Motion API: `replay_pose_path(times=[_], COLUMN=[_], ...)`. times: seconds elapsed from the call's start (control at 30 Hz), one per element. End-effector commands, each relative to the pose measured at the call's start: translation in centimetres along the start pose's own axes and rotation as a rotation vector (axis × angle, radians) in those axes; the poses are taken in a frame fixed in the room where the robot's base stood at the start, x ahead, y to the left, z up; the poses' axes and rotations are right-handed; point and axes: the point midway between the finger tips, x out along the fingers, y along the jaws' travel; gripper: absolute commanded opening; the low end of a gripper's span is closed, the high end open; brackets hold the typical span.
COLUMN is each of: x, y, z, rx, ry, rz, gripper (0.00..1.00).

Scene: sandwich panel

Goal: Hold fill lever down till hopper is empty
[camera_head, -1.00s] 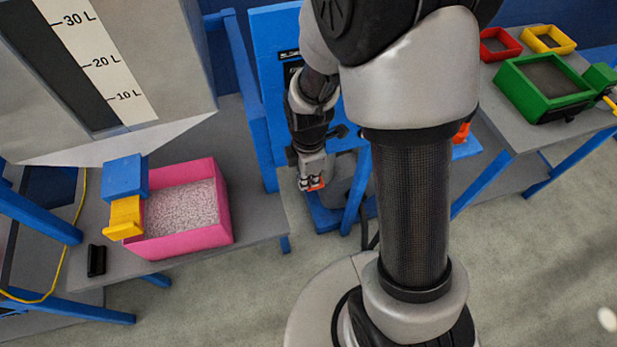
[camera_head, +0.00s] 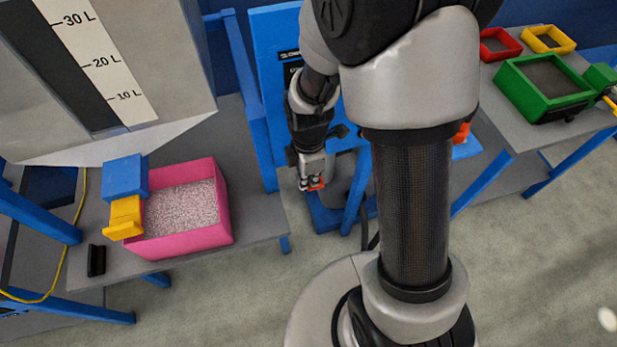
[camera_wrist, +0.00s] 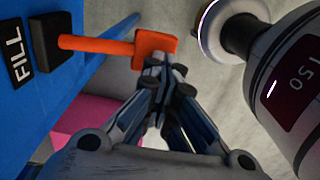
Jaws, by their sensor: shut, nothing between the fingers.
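The orange fill lever (camera_wrist: 118,46) sticks out from the blue panel (camera_wrist: 45,100) beside a black FILL label (camera_wrist: 15,53). In the wrist view, my gripper (camera_wrist: 163,70) is shut and empty. Its fingertips overlap the lever's wide end in the picture; I cannot tell for sure whether they touch it. The grey hopper (camera_head: 180,50) is at upper left, with a dark level window (camera_head: 60,70) beside a litre scale. No granules show in the visible window part.
A pink bin (camera_head: 228,215) of pale granules stands on a grey table, right of the blue and yellow spout (camera_head: 125,205). Green (camera_head: 510,85), red and yellow trays sit on the right table. A round grey device (camera_wrist: 300,90) with a display reading 150 is close right of my gripper.

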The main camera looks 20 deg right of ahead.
Motion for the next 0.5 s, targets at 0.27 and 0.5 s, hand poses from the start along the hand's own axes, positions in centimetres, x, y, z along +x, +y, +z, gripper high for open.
replay_pose_path(times=[0.27, 0.5], x=[-0.8, -1.7], y=[0.1, 0.1], z=[0.0, 0.0], rx=[0.000, 0.000], ry=[0.000, 0.000], rz=[0.002, 0.002], gripper=[0.00, 0.00])
